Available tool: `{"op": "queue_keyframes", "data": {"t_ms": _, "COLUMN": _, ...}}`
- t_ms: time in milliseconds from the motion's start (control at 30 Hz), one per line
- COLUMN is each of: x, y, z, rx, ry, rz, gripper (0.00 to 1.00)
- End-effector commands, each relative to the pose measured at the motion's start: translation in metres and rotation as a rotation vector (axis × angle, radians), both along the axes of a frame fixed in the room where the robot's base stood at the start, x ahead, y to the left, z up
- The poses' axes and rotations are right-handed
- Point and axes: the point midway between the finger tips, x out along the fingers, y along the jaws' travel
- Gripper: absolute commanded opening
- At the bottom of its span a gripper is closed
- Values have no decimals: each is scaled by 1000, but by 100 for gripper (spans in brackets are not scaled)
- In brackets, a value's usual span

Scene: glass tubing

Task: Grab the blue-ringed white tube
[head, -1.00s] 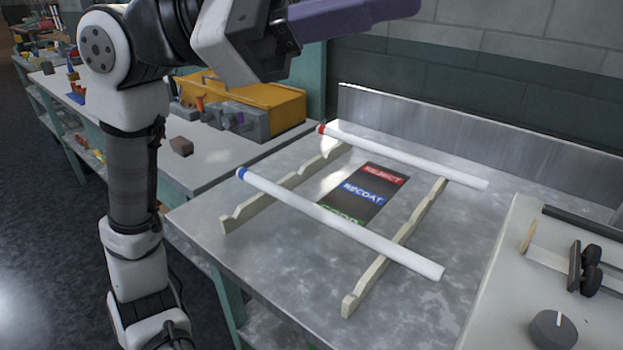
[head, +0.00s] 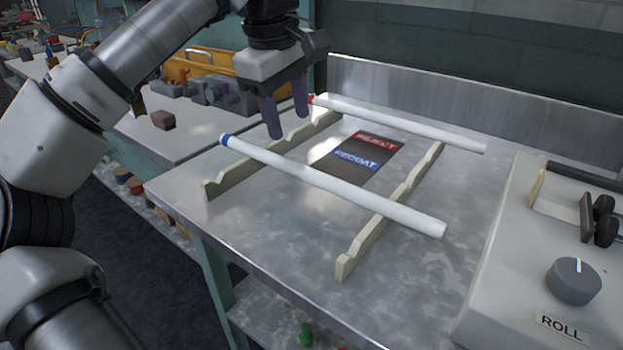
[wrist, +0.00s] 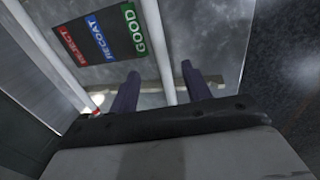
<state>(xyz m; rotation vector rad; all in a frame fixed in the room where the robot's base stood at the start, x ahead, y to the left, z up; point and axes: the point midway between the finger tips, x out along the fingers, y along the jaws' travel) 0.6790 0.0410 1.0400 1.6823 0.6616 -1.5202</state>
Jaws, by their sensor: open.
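The blue-ringed white tube (head: 330,183) lies across two notched cream rails, with its blue ring (head: 224,140) at the left end. A red-ringed white tube (head: 400,124) lies across the rails behind it. My gripper (head: 287,118) is open and empty, pointing down above the left rail, between the two tubes in the picture and nearer the blue-ringed tube's left part. In the wrist view my gripper's purple fingers (wrist: 160,92) stand apart, with a white tube (wrist: 160,50) running between them in the picture; its ring is hidden there.
The left rail (head: 240,172) and right rail (head: 385,217) stand on a metal table (head: 270,225). A dark label mat (head: 362,158) lies between them. A machine with a ROLL knob (head: 573,281) stands at right. A yellow toolbox (head: 205,66) stands behind left.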

Motion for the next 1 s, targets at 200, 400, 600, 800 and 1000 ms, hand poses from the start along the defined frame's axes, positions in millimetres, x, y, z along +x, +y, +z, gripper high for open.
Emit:
{"op": "queue_keyframes", "data": {"t_ms": 200, "x": 6, "y": -4, "z": -39, "rx": -2, "ry": 0, "rz": 0, "gripper": 48}}
{"op": "queue_keyframes", "data": {"t_ms": 400, "x": 7, "y": -6, "z": -49, "rx": -3, "ry": 0, "rz": 0, "gripper": 48}}
{"op": "queue_keyframes", "data": {"t_ms": 600, "x": 10, "y": -10, "z": -71, "rx": -3, "ry": 1, "rz": -1, "gripper": 48}}
{"op": "queue_keyframes", "data": {"t_ms": 800, "x": 14, "y": -14, "z": -97, "rx": -4, "ry": -1, "rz": -1, "gripper": 48}}
{"op": "queue_keyframes", "data": {"t_ms": 1000, "x": 14, "y": -14, "z": -98, "rx": -5, "ry": -2, "rz": -1, "gripper": 48}}
